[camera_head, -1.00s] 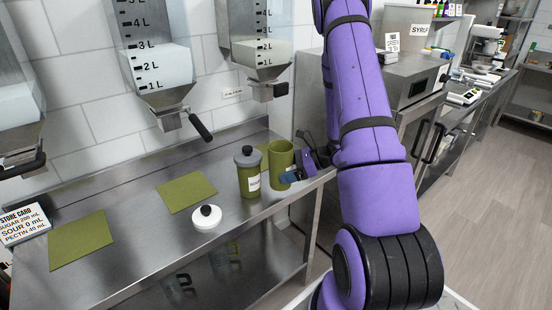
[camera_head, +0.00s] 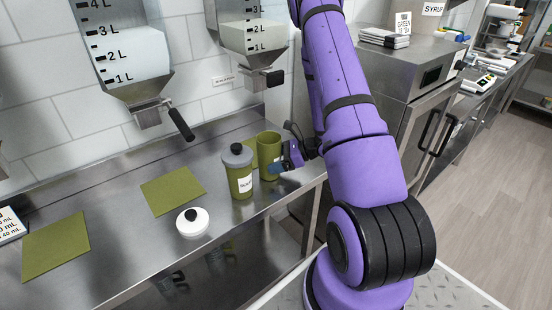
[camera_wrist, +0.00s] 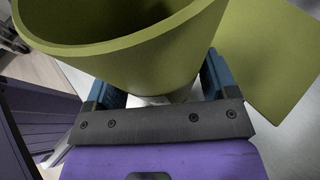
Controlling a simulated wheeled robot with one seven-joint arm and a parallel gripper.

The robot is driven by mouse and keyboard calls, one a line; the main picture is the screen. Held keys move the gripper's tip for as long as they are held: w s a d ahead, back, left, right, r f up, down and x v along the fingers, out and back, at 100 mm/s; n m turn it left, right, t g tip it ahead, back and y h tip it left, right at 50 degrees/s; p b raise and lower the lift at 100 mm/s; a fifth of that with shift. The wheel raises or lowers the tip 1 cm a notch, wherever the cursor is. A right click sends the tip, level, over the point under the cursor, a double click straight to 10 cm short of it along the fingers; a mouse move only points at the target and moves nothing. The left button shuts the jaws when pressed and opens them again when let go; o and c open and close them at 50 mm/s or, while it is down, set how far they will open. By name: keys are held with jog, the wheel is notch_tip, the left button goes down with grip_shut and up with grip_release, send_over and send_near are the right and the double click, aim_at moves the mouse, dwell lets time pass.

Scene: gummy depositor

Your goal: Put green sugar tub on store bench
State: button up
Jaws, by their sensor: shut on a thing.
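My gripper (camera_head: 284,160) is shut on an open olive-green tub (camera_head: 268,150) at the right end of the steel bench (camera_head: 130,215). In the wrist view the tub (camera_wrist: 120,55) stands between the two blue fingers of my gripper (camera_wrist: 160,88), its wide rim upward and no lid on it. No label shows on this tub, so I cannot tell if it is the sugar one. A second green tub (camera_head: 238,177) with a grey lid and a white label stands upright just left of it. I cannot tell whether the held tub touches the bench.
A white lid with a black knob (camera_head: 192,222) lies on the bench. Green mats (camera_head: 172,191) (camera_head: 56,246) lie bare to the left. Hoppers with handles (camera_head: 150,110) hang above the bench. A steel cabinet (camera_head: 425,100) stands at the right, with another counter beyond.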

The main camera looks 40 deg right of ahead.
jog(key=o, duration=1.2)
